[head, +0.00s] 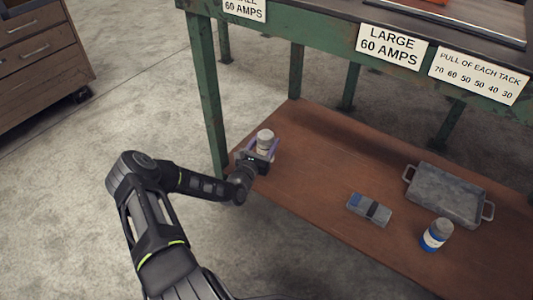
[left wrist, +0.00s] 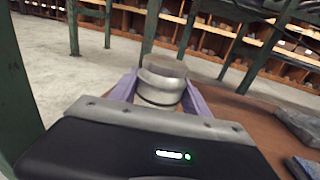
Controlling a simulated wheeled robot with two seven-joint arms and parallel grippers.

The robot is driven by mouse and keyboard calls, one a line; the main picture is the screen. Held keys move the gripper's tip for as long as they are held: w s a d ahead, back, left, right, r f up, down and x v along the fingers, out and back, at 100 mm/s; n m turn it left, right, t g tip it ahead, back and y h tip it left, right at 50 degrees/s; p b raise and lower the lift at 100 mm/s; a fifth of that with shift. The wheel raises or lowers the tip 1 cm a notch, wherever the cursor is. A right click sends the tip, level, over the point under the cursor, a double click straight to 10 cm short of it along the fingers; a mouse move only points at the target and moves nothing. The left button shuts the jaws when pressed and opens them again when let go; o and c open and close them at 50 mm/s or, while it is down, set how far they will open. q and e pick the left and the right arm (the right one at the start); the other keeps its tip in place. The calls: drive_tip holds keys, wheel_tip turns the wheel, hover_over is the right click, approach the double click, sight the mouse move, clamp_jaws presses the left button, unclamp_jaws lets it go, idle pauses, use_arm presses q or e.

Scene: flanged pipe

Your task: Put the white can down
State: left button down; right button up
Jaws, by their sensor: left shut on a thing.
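The white can (head: 265,138) is pale, with a greyish top, and stands roughly upright at the left end of the low brown shelf (head: 310,150). My left gripper (head: 262,150) is shut on it, with a purple finger on each side. In the left wrist view the can (left wrist: 162,82) sits between the purple fingers of the left gripper (left wrist: 160,95), and its lower part is hidden by the gripper body. I cannot tell whether its base touches the shelf. My right gripper is not in view.
A grey-blue box (head: 369,210), a white and blue bottle (head: 436,234) and a grey metal tray (head: 446,194) are on the shelf to the right. A green table leg (head: 208,95) stands close left of the gripper. The shelf between can and box is clear.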

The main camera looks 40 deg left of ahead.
sight(266, 152)
use_arm(q)
wheel_tip(266, 152, down, 5)
drive_tip(key=b, duration=0.2)
drive_tip(key=shift+b, duration=0.3)
drive_tip(key=shift+r, duration=0.1)
drive_tip(key=c, duration=0.5)
unclamp_jaws()
drive_tip(key=shift+f, duration=0.2)
